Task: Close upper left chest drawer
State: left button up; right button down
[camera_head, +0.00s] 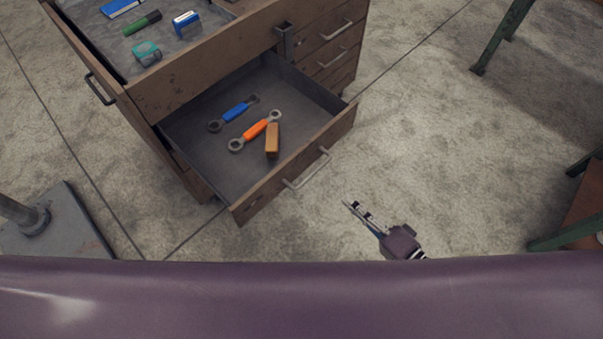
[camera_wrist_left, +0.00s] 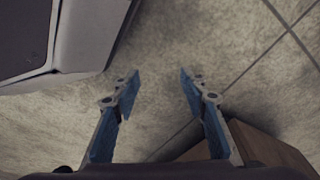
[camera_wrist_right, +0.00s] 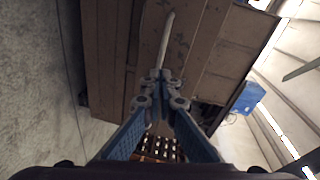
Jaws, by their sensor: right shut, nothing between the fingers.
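The upper left drawer (camera_head: 195,155) of the wooden chest (camera_head: 190,85) is pulled out. Inside lie a blue-handled wrench (camera_head: 234,113), an orange-handled wrench (camera_head: 256,131) and an orange-brown block (camera_head: 272,140). Its metal handle (camera_head: 307,170) is on the front panel. My right gripper (camera_head: 352,206) is shut and empty, apart from the handle, to its lower right. In the right wrist view its fingertips (camera_wrist_right: 158,78) overlap the lower end of a metal handle (camera_wrist_right: 166,38); contact cannot be told. My left gripper (camera_wrist_left: 161,78) is open and empty over the floor, in the left wrist view only.
The chest's top tray holds a green cylinder (camera_head: 142,23), a teal item (camera_head: 146,52) and blue items (camera_head: 186,22). Smaller drawers (camera_head: 335,45) at the right are shut. Green table legs (camera_head: 500,38) stand at right. A grey base plate (camera_head: 60,228) lies at left. Floor before the drawer is clear.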

notch_tip(320, 180, up, 3)
jog(key=s+a+y, duration=0.2)
jog(key=b, duration=0.2)
send_near(293, 161)
jog(key=shift+m, duration=0.4)
jog(key=x, duration=0.6)
pick_arm(q)
jog(key=shift+w+d+r, duration=0.2)
jog(key=shift+w+r, duration=1.4)
jog(key=shift+r, duration=0.2)
pick_arm(e)
jog(key=shift+w+a, duration=0.35)
jog(key=shift+a, duration=0.05)
